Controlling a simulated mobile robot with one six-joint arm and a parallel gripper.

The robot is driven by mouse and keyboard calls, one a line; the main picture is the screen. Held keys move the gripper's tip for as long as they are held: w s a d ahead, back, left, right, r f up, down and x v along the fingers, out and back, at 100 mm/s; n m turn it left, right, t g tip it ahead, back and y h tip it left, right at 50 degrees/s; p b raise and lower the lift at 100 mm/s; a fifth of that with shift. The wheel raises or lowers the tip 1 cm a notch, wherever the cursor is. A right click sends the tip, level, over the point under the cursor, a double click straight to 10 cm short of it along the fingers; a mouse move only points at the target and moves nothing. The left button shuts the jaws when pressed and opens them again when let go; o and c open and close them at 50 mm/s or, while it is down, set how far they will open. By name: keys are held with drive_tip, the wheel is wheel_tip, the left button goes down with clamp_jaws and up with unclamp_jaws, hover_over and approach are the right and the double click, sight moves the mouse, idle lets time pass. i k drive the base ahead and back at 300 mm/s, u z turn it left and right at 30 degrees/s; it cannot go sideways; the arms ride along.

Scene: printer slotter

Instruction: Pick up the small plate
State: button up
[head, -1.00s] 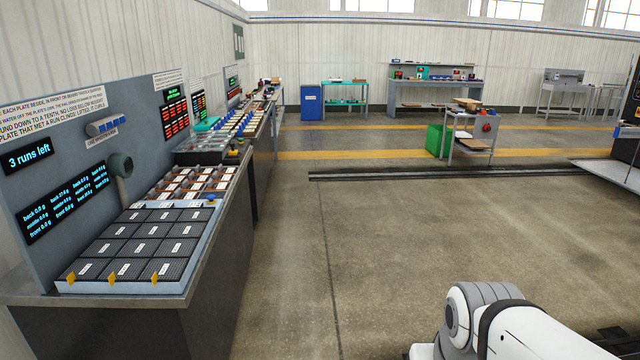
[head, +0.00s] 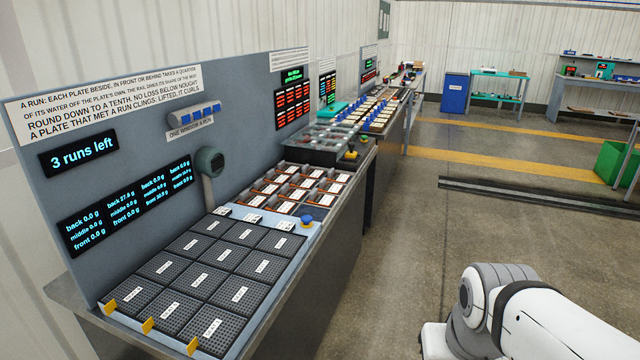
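No plate can be singled out as the small plate. A pale bed (head: 303,240) on the bench at left bears several rows of dark gridded square plates or cells (head: 222,268), each with a white label. Behind it, a rack holds several orange-brown compartments (head: 298,186) with white-labelled pieces; their details are too small to tell. A few white labels lie along the bed's far edge. My gripper is out of view; only my white arm link shows at bottom right, apart from the bench.
The bench's back panel carries a "3 runs left" display (head: 79,152), a weight display (head: 130,207) and a rounded grey-green device (head: 210,161) on a post. Yellow tabs (head: 148,325) stand at the bed's front edge. A blue knob (head: 308,219) is at its corner. Floor right of the bench is clear.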

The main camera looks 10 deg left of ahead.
sight(315, 198)
drive_tip(key=u, duration=0.2)
drive_tip(key=i, duration=1.05)
drive_tip(key=u, duration=0.35)
